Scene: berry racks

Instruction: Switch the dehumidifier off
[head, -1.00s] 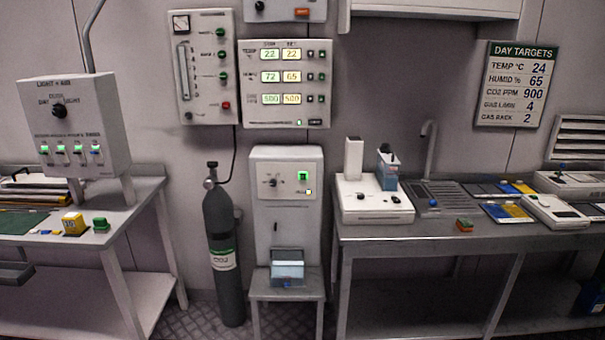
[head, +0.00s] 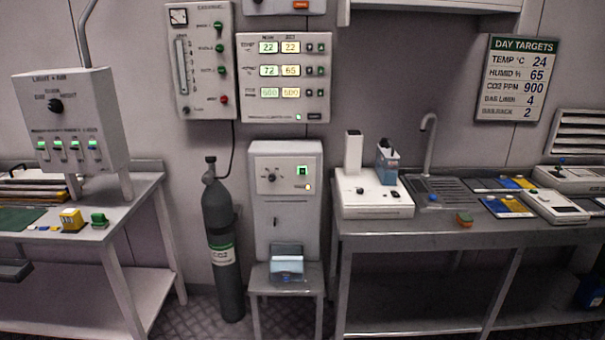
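A pale upright cabinet, which looks like the dehumidifier (head: 287,222), stands against the back wall behind a small stand. Its upper panel has a dark knob (head: 271,177) at left and a green-lit switch (head: 303,173) at right. A small pale lamp (head: 308,187) glows below the switch. A clear, bluish water container (head: 286,262) sits at its foot on the stand (head: 287,278). The cabinet's label is too small to read. Neither of my grippers is in view.
A grey CO2 cylinder (head: 224,245) stands left of the cabinet. A bench (head: 460,235) with instruments is at right, and another bench (head: 135,205) with a light box (head: 70,120) is at left. A wall panel (head: 285,105) shows humidity 72 against 65.

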